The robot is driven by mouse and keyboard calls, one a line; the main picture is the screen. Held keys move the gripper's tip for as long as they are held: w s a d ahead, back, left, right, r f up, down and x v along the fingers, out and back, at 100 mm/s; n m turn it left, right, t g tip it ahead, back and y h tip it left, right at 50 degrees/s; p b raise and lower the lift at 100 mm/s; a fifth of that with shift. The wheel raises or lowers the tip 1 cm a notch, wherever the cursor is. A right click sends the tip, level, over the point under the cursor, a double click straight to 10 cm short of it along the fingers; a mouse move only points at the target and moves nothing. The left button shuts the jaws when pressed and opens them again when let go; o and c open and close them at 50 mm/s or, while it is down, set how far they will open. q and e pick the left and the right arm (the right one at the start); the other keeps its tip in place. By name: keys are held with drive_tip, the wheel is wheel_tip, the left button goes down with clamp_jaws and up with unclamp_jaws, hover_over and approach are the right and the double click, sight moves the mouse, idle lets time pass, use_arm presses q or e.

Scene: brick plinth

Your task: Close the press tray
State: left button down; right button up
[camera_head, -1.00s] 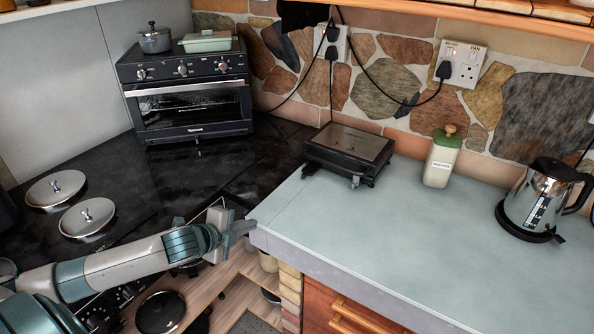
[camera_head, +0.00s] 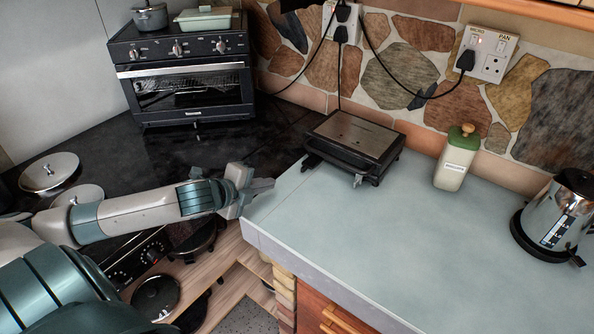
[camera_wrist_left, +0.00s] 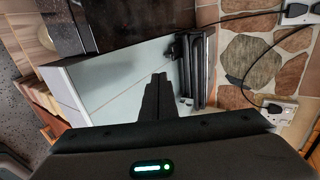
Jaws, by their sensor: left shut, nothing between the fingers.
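The press (camera_head: 354,146), a low black appliance with a brownish metal top, stands on the pale worktop. Its lid looks down. A small dark part (camera_head: 312,161) sticks out at its left side and may be the tray; it is too small to be sure. The press also shows on its side in the left wrist view (camera_wrist_left: 198,70), with a dark part jutting out. My left gripper (camera_head: 268,185) is shut and empty, left of the press and in front of it, apart from it. Its shut fingers also show in the left wrist view (camera_wrist_left: 158,80). My right gripper is not in view.
A toaster oven (camera_head: 187,85) stands on the black counter behind. A cream jar with green lid (camera_head: 455,160) and a kettle (camera_head: 553,215) stand to the right. Cables run to the wall sockets (camera_head: 487,55). The worktop in front of the press is clear.

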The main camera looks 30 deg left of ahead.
use_arm(q)
drive_tip(key=p, duration=0.5)
approach(313, 161)
drive_tip(key=shift+s+f, duration=1.35)
drive_tip(key=shift+s, duration=0.05)
drive_tip(key=shift+w+f, duration=0.2)
drive_tip(key=shift+w, duration=0.7)
drive_tip(key=w, duration=0.2)
drive_tip(key=w+b, duration=0.1)
drive_tip(key=w, duration=0.3)
drive_tip(key=shift+d+b, duration=0.25)
drive_tip(key=shift+b, duration=0.05)
drive_tip(key=shift+r, duration=0.15)
